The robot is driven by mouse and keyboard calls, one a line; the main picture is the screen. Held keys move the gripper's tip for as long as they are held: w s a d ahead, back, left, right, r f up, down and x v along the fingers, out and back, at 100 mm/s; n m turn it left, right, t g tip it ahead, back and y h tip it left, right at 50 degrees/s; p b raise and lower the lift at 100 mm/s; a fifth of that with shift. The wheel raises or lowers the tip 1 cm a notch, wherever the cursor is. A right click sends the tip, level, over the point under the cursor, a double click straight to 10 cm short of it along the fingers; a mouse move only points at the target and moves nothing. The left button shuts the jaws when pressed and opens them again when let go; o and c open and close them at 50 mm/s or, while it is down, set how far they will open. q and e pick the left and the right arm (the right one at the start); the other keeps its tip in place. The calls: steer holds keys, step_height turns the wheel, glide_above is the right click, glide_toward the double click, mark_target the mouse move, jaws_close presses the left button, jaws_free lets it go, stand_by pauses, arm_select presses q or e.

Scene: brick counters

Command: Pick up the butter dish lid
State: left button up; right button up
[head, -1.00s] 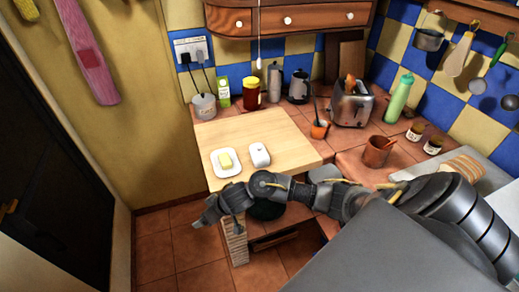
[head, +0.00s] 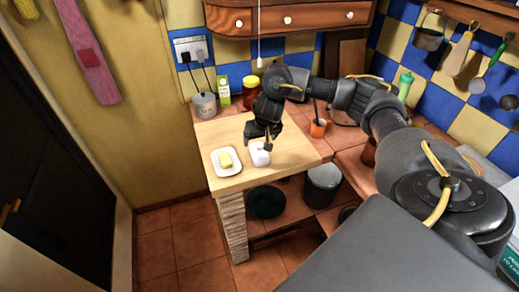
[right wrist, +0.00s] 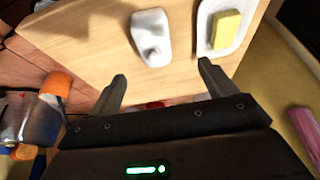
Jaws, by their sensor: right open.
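The white butter dish lid (head: 259,154) stands on the wooden board, just right of the white dish (head: 219,171) that holds a yellow block of butter (head: 226,160). My right gripper (head: 262,142) is above the lid and covers part of it in the head view. In the right wrist view the lid (right wrist: 151,38) lies beyond the fingertips, roughly between them in width. The right gripper (right wrist: 161,74) is open with nothing between its fingers. The butter dish (right wrist: 213,42) is to the right of the lid there. My left gripper is not in view.
The wooden board (head: 217,132) has free room left of and behind the lid. An orange cup (head: 318,128) is to the right.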

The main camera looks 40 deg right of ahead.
mark_target(260, 147)
steer(key=shift+s+d+r, duration=0.1)
steer(key=shift+d+r, duration=0.1)
steer(key=shift+d, duration=0.35)
steer(key=b+x, duration=0.3)
steer(key=x, duration=0.2)
steer(key=shift+s+a, duration=0.1)
steer(key=shift+a, duration=0.05)
steer(key=shift+w+f, duration=0.2)
steer(key=shift+f, duration=0.15)
steer(key=shift+s+x, duration=0.2)
steer(key=shift+x, duration=2.4)
steer(key=c, duration=1.2)
